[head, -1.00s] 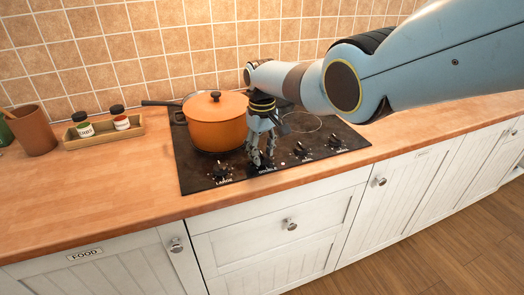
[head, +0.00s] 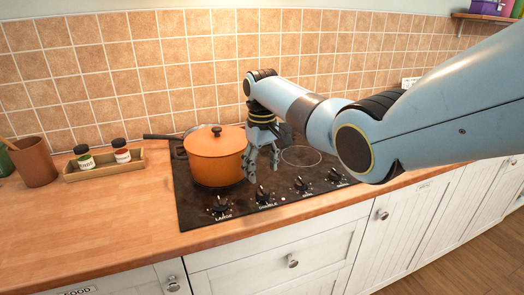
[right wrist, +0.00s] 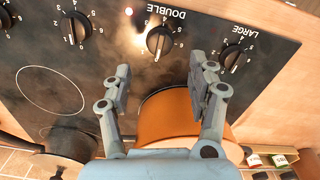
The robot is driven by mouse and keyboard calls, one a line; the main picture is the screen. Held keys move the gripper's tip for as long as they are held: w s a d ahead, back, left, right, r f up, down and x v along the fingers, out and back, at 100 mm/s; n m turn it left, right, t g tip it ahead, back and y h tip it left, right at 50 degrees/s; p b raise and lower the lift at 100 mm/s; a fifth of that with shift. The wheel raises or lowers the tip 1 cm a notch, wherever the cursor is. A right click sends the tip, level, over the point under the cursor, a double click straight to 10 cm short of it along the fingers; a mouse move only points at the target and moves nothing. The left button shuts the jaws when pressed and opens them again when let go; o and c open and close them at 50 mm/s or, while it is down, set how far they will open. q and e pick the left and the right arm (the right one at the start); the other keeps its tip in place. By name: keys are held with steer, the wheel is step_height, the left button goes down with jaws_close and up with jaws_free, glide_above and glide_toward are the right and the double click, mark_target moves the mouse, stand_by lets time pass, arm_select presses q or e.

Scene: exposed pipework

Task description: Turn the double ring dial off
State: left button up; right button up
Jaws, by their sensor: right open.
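The double ring dial is a dark knob (head: 263,196) marked DOUBLE on the front strip of the black hob. In the right wrist view the double ring dial (right wrist: 160,41) lies just beyond the fingertips, roughly centred between them, with numbers around it. I cannot tell its exact setting. My right gripper (head: 262,174) is open and empty, above and a little behind the dial, apart from it. Its two fingers spread in the right wrist view (right wrist: 160,68). My left gripper is not in view.
An orange pot (head: 214,158) stands close left of my right gripper. The LARGE dial (head: 220,206) and two right-hand dials (head: 300,184) flank the double dial. A wooden tray (head: 104,166) with jars sits left on the counter.

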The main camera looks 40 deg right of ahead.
mark_target(262, 189)
step_height(262, 189, up, 6)
steer(key=shift+f, duration=0.1)
stand_by(0.5)
